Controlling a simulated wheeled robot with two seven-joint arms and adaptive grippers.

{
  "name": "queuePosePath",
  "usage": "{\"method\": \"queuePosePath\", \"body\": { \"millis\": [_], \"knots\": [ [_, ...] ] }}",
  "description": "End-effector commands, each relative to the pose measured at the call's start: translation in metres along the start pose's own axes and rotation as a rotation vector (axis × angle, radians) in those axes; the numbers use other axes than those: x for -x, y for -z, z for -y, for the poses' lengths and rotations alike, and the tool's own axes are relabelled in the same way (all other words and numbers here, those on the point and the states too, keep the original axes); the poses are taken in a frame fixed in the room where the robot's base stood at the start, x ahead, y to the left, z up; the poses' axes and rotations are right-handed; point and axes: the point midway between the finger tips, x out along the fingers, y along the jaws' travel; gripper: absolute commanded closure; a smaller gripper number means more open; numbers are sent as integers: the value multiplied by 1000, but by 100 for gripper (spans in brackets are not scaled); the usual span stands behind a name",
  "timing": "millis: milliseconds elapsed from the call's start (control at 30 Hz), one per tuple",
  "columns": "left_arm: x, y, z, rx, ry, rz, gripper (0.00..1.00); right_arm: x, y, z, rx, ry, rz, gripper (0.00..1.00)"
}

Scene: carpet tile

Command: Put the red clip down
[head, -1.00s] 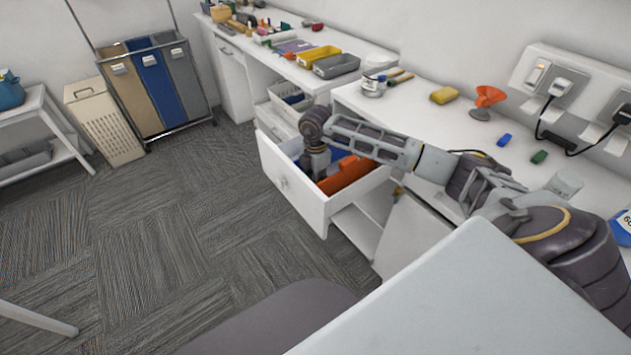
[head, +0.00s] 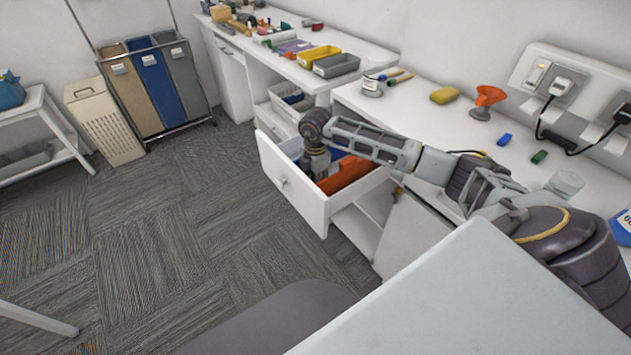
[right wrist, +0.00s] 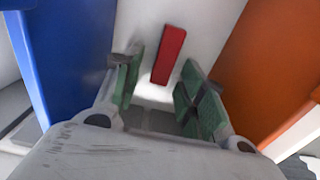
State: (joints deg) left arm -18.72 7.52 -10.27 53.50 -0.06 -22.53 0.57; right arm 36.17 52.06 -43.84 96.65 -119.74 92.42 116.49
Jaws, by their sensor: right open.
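The red clip (right wrist: 168,56) lies on the white floor of the open drawer (head: 318,208), seen in the right wrist view between a blue bin and an orange bin. My right gripper (right wrist: 158,90) is open, with its green-padded fingers apart on either side of the clip's near end. No contact between fingers and clip shows. In the head view my right arm reaches down into the drawer, and the clip and fingertips are hidden there. My left gripper is not in view.
A blue bin (right wrist: 72,50) stands close to the left finger, and an orange bin (right wrist: 268,70) is to the right.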

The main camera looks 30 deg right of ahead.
Motion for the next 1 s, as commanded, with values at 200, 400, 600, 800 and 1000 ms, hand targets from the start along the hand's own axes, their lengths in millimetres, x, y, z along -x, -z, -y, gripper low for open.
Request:
{"method": "queuePosePath", "body": {
  "millis": [200,400,600,800,1000],
  "knots": [
    [0,-7,0,0,0,10,57,5,0,0,0,-1,0,60],
    [-1,-12,0,-1,0,17,57,23,0,-1,-1,-2,1,60],
    [0,-11,1,-1,1,14,57,52,0,-1,0,-3,1,60],
    [0,-12,2,-2,2,13,57,82,0,-1,0,-3,1,60],
    [0,-16,4,-3,4,18,57,107,0,-1,0,-3,0,60]
  ]
}}
